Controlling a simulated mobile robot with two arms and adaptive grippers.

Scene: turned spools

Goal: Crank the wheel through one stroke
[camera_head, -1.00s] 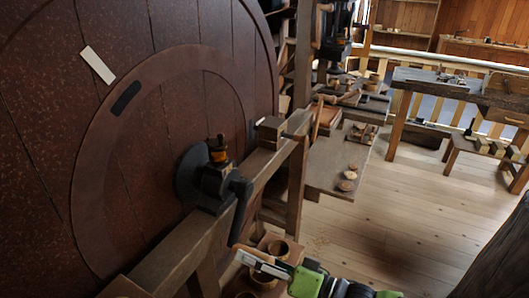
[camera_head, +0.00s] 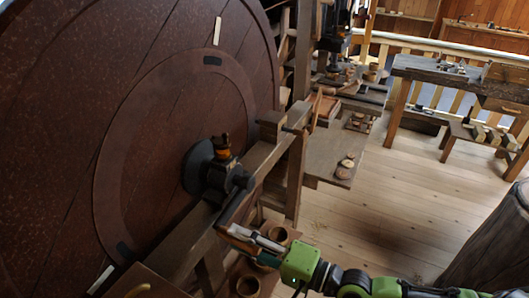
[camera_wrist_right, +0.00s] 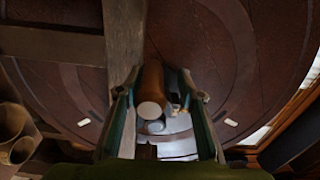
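The large dark red-brown wooden wheel (camera_head: 60,130) fills the left of the head view, with pale strips and dark patches on its face. Its dark metal hub (camera_head: 215,175) sits on a timber beam. A dark crank arm (camera_head: 236,205) hangs down from the hub, ending in a brown wooden handle (camera_head: 238,240). My right gripper (camera_head: 258,245) is at this handle. In the right wrist view the handle (camera_wrist_right: 152,85) lies between its two fingers (camera_wrist_right: 160,105), which stand apart with gaps visible beside it. My left gripper is not in view.
Wooden bowls (camera_head: 248,285) stand just below my right gripper. The timber beam (camera_head: 265,155) and its posts stand close behind the crank. A low bench (camera_head: 330,155) with turned pieces is farther back.

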